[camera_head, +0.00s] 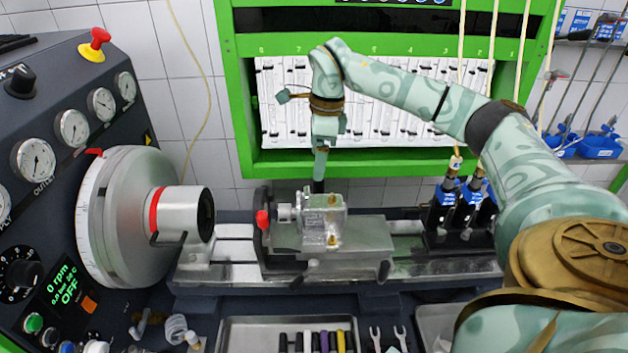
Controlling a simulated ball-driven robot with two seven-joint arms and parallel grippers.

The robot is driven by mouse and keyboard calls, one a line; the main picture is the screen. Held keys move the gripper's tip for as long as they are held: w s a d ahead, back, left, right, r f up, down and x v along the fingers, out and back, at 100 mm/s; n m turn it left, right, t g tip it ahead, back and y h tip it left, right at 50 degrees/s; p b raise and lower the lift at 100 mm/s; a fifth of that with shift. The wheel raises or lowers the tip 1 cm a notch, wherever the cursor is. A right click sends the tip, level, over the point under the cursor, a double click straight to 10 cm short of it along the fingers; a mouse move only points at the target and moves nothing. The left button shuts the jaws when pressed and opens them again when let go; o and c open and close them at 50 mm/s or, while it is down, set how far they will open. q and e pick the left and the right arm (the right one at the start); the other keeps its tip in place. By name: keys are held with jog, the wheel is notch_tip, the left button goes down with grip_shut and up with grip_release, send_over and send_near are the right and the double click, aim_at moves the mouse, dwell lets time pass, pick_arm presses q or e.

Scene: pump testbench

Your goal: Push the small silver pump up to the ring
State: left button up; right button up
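The small silver pump (325,218) sits on a grey block (350,237) on the bench rail, with brass fittings on its body. Its shaft end (286,212) points left toward a dark upright ring bracket (261,236) with a red knob (262,219). The pump's body stands a little right of this bracket; I cannot tell if its shaft end touches it. My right gripper (319,186) points down just behind the top of the pump, its tips narrow and dark. Contact with the pump and finger opening are unclear. My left gripper is out of view.
A large drive wheel with a silver cylinder (184,214) and red band stands left of the rail (215,249). Black-and-blue injectors (460,210) stand at the right. A tool tray (235,335) lies in front. A green frame (240,120) rises behind.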

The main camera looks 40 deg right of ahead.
aim_at(283, 207)
jog(key=f, duration=0.5)
jog(key=a+f, duration=0.1)
jog(key=f, duration=0.4)
jog(key=w+f, duration=0.1)
jog(key=f, duration=0.4)
jog(key=shift+a+b, duration=0.35)
jog(key=c, duration=1.7)
jog(key=shift+s+a+p, duration=0.1)
jog(key=shift+s+p, duration=0.05)
jog(key=shift+p, duration=0.2)
jog(key=shift+a, duration=0.2)
jog(key=shift+w+a, duration=0.7)
jog(key=shift+a, duration=0.1)
jog(key=shift+w+a, duration=0.8)
jog(key=shift+w+a, duration=0.1)
jog(key=shift+a, duration=0.05)
jog(key=shift+w+a, duration=0.45)
jog(key=shift+a, duration=0.1)
